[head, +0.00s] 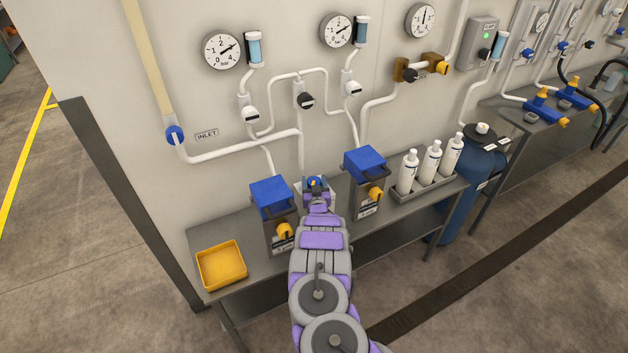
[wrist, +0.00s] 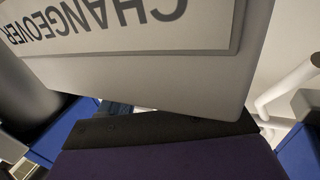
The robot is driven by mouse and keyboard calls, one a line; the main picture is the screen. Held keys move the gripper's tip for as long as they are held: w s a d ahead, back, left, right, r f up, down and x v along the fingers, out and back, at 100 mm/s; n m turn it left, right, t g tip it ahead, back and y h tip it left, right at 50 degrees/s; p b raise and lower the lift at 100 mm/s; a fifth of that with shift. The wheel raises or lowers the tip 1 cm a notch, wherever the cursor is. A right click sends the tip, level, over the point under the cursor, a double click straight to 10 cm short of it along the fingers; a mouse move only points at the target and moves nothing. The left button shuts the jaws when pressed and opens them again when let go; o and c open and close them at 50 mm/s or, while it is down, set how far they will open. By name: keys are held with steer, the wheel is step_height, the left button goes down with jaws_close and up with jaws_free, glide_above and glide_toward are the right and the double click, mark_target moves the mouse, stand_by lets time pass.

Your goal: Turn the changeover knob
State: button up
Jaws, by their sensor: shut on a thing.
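The changeover unit shows close up in the wrist view as a pale grey plate (wrist: 170,75) with an upside-down label (wrist: 110,22) reading CHANGEOVER. My gripper (head: 316,186) reaches in between the two blue-topped housings and is shut on the changeover knob. A small blue part of the knob (head: 312,181) shows at the fingertips in the head view. The gripper hides most of the knob and unit there. In the wrist view, the dark and purple edge of my gripper fills the bottom, and the grip itself is hidden.
Blue-topped housings stand close on the left (head: 270,192) and right (head: 365,162), each with a yellow tap. A yellow tray (head: 221,266) sits at the bench's left end. White bottles (head: 431,162) stand in a rack to the right. White pipes and gauges cover the wall behind.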

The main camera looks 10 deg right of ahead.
steer(key=n+y+p, duration=0.1)
steer(key=y+p, duration=0.1)
steer(key=n+y+p, duration=0.2)
steer(key=y+p, duration=0.1)
steer(key=shift+d+r+n+g+y, duration=0.15)
steer(key=shift+n+g+y, duration=0.55)
steer(key=shift+n+y, duration=0.4)
steer(key=shift+y, duration=0.4)
steer(key=n+y, duration=0.1)
steer(key=n+g+y+b, duration=0.1)
steer(key=shift+f+g+y, duration=0.3)
steer(key=shift+y, duration=0.1)
steer(key=n+g+y+b, duration=0.1)
steer(key=y+b, duration=0.1)
steer(key=b, duration=0.1)
steer(key=shift+n, duration=0.4)
steer(key=shift+r+g+y+b, duration=0.2)
steer(key=shift+g+y+b, duration=0.2)
steer(key=shift+g, duration=0.1)
steer(key=o, duration=1)
steer(key=shift+c, duration=0.2)
steer(key=p+v, duration=0.1)
steer(key=v, duration=0.6)
steer(key=shift+p, duration=0.3)
